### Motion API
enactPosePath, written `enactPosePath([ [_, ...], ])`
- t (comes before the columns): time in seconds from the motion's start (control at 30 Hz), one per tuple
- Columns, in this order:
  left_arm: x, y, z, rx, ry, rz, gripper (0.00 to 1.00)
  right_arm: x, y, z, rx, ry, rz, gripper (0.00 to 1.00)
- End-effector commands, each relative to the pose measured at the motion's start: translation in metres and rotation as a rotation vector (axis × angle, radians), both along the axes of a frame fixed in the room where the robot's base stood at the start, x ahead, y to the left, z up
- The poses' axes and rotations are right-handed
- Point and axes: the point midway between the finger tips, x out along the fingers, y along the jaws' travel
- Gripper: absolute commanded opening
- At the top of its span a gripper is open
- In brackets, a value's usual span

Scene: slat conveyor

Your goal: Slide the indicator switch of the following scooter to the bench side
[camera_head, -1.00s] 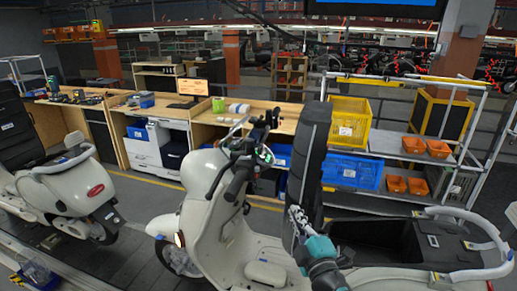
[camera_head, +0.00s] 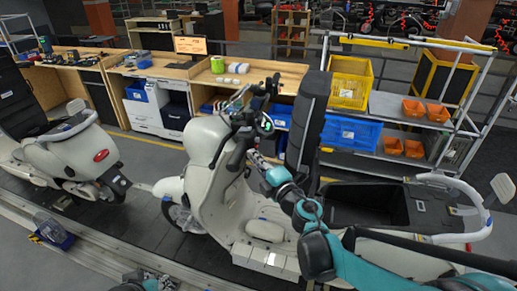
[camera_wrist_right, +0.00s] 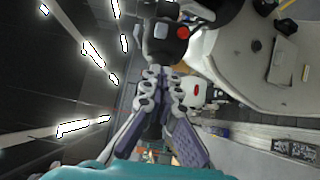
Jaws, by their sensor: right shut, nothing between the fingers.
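The cream scooter in the middle (camera_head: 207,140) stands with its seat raised and its handlebar turned toward the benches. Its handlebar (camera_head: 240,125) carries dark grips and a switch housing. In the right wrist view the black switch housing (camera_wrist_right: 172,40) shows a red button (camera_wrist_right: 183,32) and a grey button (camera_wrist_right: 161,30). I cannot make out the indicator switch or its position. My right gripper (camera_head: 254,157) is shut and empty, just below and beside the handlebar; its fingertips (camera_wrist_right: 164,78) point at the housing. Contact cannot be told. My left gripper (camera_head: 150,279) is at the bottom edge, partly cut off.
Another cream scooter (camera_head: 75,158) stands at the left. The raised black seat (camera_head: 307,120) rises close to my right arm. Benches (camera_head: 205,72) line the back, and a rack with a yellow crate (camera_head: 349,86) and a blue crate (camera_head: 349,133) stands behind the scooter.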

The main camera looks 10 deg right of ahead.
Motion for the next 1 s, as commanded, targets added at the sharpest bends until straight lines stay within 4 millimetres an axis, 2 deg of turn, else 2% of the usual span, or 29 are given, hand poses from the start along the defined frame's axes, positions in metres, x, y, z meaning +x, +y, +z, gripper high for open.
enactPosePath([
  [0.03,0.000,0.000,0.003,0.000,0.000,0.000,0.34,0.009,-0.007,0.002,0.000,0.000,-0.005,0.00],
  [0.2,0.000,0.000,0.007,0.000,0.000,0.000,0.34,0.025,-0.016,0.002,0.001,0.000,-0.004,0.00],
  [0.67,0.000,0.000,0.007,0.000,0.000,0.000,0.34,0.031,-0.019,0.001,0.001,0.000,-0.003,0.00],
  [0.9,0.000,0.000,-0.004,0.000,0.000,0.000,0.34,0.054,-0.031,0.000,0.002,0.001,-0.007,0.00],
  [1.0,0.000,0.000,-0.004,0.000,0.000,0.000,0.34,0.056,-0.032,0.002,0.002,0.001,-0.006,0.00],
])
